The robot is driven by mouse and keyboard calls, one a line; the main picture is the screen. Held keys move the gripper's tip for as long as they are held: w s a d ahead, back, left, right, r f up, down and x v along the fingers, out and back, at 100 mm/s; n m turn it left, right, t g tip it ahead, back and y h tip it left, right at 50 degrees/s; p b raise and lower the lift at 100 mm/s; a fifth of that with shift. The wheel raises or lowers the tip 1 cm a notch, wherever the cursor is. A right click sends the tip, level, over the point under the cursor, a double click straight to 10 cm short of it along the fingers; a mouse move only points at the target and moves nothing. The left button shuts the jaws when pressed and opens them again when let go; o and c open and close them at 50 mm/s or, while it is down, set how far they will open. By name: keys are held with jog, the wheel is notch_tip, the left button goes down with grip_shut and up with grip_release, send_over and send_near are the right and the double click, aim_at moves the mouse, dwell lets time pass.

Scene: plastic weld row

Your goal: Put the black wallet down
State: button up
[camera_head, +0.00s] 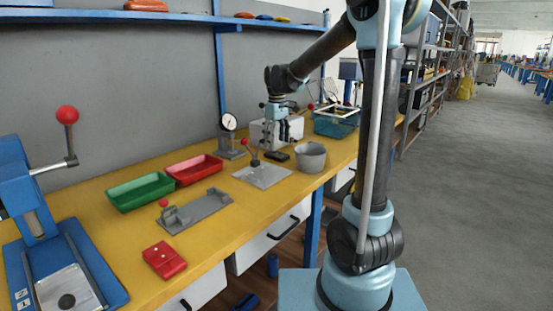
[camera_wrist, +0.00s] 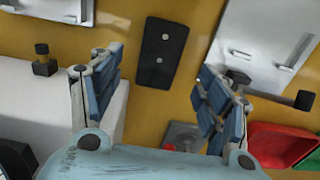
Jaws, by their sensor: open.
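The black wallet (camera_head: 278,156) lies flat on the yellow bench top, just below my gripper (camera_head: 283,136). In the wrist view the black wallet (camera_wrist: 163,48) is a dark rectangle with two light studs, lying on the yellow surface. My gripper (camera_wrist: 160,68) shows there with its blue-padded fingers spread wide. The wallet shows in the gap between them, and nothing is held. The fingers look clear of the wallet and a little above it.
A grey pot (camera_head: 311,158) stands right of the wallet, and a grey plate fixture (camera_head: 263,176) lies in front. A white box (camera_head: 262,133) is close behind. Red (camera_head: 194,170) and green (camera_head: 140,192) trays sit left. A red case (camera_head: 164,260) lies near the front edge.

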aim_at(277, 154)
jog(key=shift+w+f, duration=0.1)
jog(key=shift+f, duration=2.5)
jog(key=c, duration=1.2)
jog(key=shift+r, duration=0.1)
